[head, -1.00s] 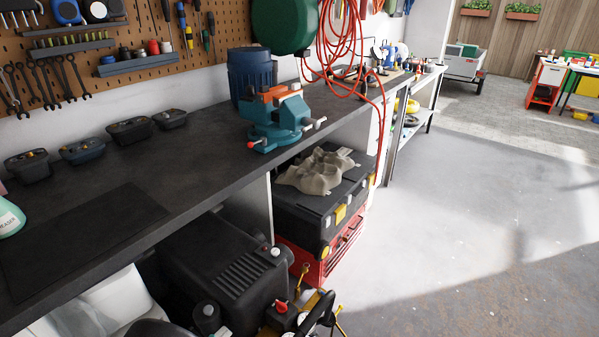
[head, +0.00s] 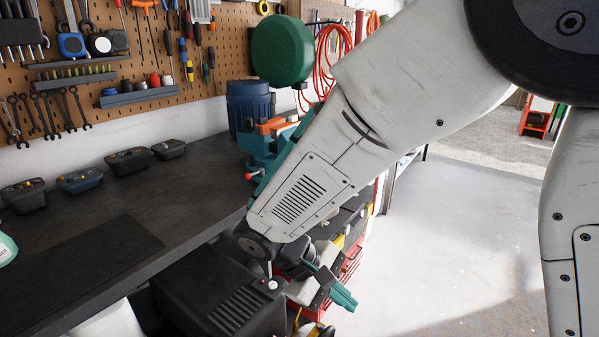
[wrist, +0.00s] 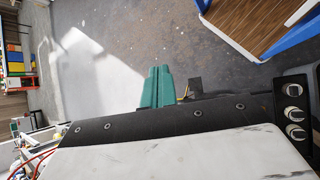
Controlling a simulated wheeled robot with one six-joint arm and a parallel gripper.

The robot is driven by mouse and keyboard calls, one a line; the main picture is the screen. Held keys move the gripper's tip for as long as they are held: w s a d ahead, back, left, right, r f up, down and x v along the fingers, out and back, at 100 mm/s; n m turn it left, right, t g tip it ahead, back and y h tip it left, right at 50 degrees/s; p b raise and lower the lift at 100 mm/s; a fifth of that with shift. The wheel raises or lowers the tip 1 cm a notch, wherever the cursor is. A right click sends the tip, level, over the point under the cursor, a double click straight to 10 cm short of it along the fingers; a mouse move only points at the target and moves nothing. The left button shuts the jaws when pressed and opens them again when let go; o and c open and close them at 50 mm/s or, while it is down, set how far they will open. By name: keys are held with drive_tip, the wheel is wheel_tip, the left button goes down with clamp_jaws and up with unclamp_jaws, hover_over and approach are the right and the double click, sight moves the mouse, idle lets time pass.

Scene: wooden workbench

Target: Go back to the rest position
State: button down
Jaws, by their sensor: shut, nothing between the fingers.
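My gripper (head: 343,297) shows in the head view at the end of my arm, low in front of the black and red toolboxes beside the bench. Its teal fingers are together and hold nothing. The wrist view also shows the teal fingers (wrist: 157,87) side by side, over grey floor. My arm hides part of the vise (head: 262,150) and much of the toolboxes.
A dark workbench (head: 150,200) runs along the left, with several small bins (head: 78,181) at the back. A black machine (head: 215,295) stands beneath it. Open floor (head: 430,260) lies to the right. The wrist view shows a wood-topped, blue-edged surface (wrist: 255,22).

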drive_tip(key=s+d+r+m+t+y, duration=0.1)
drive_tip(key=s+d+r+m+y, duration=0.3)
drive_tip(key=s+d+r, duration=0.3)
drive_tip(key=s+d+r+m+t+y, duration=0.1)
drive_tip(key=s+d+r+m+y, duration=0.3)
drive_tip(key=s+d+r, duration=0.3)
drive_tip(key=shift+d+r+m+y, duration=0.25)
drive_tip(key=shift+d+m, duration=0.45)
drive_tip(key=shift+d, duration=1.5)
